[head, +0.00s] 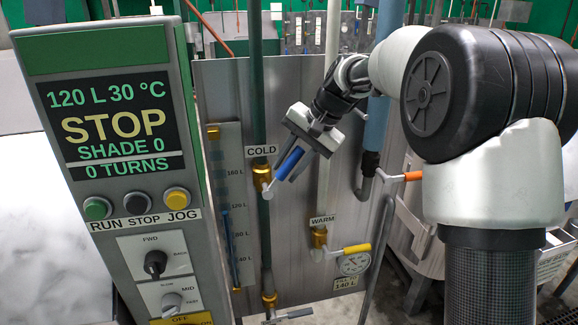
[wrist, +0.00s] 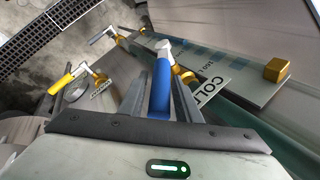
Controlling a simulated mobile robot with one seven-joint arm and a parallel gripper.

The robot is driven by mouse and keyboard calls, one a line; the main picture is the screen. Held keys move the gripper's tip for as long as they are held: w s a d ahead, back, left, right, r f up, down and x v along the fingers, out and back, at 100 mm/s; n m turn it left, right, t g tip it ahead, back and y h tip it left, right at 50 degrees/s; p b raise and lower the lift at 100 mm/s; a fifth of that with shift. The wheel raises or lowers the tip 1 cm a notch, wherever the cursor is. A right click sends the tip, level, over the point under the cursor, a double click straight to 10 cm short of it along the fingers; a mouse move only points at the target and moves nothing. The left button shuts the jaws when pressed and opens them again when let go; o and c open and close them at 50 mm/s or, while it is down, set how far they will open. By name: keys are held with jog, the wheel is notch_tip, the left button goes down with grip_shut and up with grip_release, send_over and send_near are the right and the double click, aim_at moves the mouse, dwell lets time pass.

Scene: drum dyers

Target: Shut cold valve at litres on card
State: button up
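The cold valve has a brass body (head: 262,178) on a green pipe, below a COLD label (head: 261,151). Its blue lever handle (head: 289,163) slants up to the right. My gripper (head: 296,160) is at this handle, one finger on each side. In the wrist view the blue handle (wrist: 160,90) lies between the two fingers; whether they press on it is unclear. The card (head: 347,283) under a round dial reads 140 L. The green-headed panel's display (head: 112,121) reads 120 L, 30 °C, STOP. A litre gauge (head: 230,205) stands left of the valve.
The warm valve (head: 320,238) with a yellow handle is lower right of the cold one. Another brass valve (head: 268,299) with a grey-blue handle is at the bottom. An orange-tipped lever (head: 413,176) is at the right. The control panel (head: 160,214) stands close on the left.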

grip_shut()
jog(key=y, duration=0.1)
jog(key=d+f+y+b, duration=0.1)
jog(key=f+y, duration=0.1)
jog(key=shift+w+d+f+m+g+y+b, duration=0.15)
jog(key=shift+w+d+m+g+y+b, duration=0.15)
jog(key=shift+d+g+y+b, duration=0.1)
jog(key=shift+o, duration=1.6)
grip_release()
jog(key=v, duration=1.7)
jog(key=shift+d+p, duration=0.2)
jog(key=shift+p, duration=0.15)
jog(key=shift+s, duration=0.1)
